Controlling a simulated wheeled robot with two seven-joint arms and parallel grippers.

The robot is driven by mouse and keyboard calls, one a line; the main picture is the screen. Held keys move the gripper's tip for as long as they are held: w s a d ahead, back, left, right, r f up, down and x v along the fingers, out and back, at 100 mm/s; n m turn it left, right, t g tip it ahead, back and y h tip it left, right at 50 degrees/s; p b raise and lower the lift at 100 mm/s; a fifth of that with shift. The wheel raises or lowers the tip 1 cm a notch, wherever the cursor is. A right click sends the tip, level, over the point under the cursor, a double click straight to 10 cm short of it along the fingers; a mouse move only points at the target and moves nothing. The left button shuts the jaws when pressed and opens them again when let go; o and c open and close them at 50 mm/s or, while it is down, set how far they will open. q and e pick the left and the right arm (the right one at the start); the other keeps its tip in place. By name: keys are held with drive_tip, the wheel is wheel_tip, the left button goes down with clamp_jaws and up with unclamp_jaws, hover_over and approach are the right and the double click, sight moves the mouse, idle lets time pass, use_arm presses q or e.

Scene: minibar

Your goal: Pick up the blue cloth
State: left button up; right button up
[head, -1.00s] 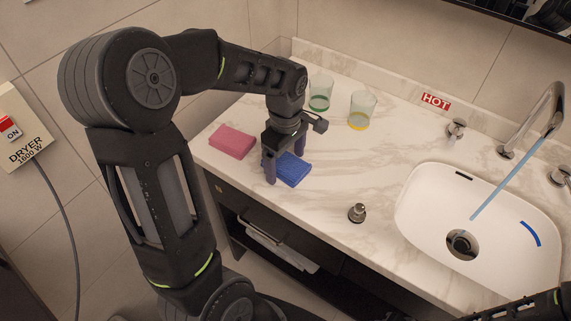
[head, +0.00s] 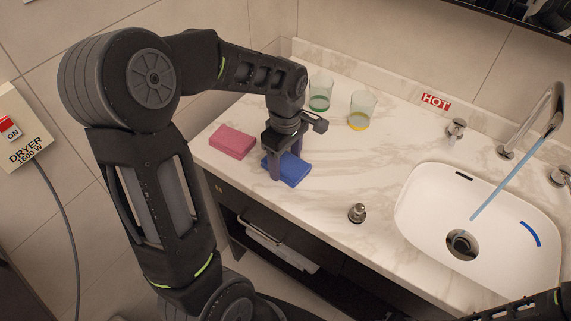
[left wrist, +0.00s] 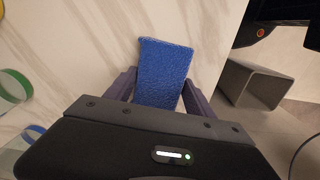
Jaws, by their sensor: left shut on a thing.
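The blue cloth (head: 291,172) is a folded, block-like piece on the marble counter, near its front left edge. My left gripper (head: 281,166) points down over it and is shut on it, one finger at each side. In the left wrist view the cloth (left wrist: 164,75) sits between the two fingers (left wrist: 158,90), its textured top facing the camera. The gripper hides part of the cloth in the head view. It appears to rest on the counter still. My right gripper cannot be made out.
A pink cloth (head: 232,141) lies just left of the blue one. Two glasses, one with a green band (head: 320,95) and one with yellow (head: 361,111), stand behind. A small metal knob (head: 357,213) and the sink (head: 420,207) with running water are to the right.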

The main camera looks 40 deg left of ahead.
sight(285, 162)
use_arm(q)
wheel_tip(285, 162, up, 10)
drive_tip(key=shift+r, duration=0.1)
idle(0.5)
idle(0.4)
drive_tip(key=o, duration=0.8)
drive_tip(key=c, duration=0.6)
drive_tip(key=shift+a, duration=0.1)
drive_tip(key=shift+c, duration=0.3)
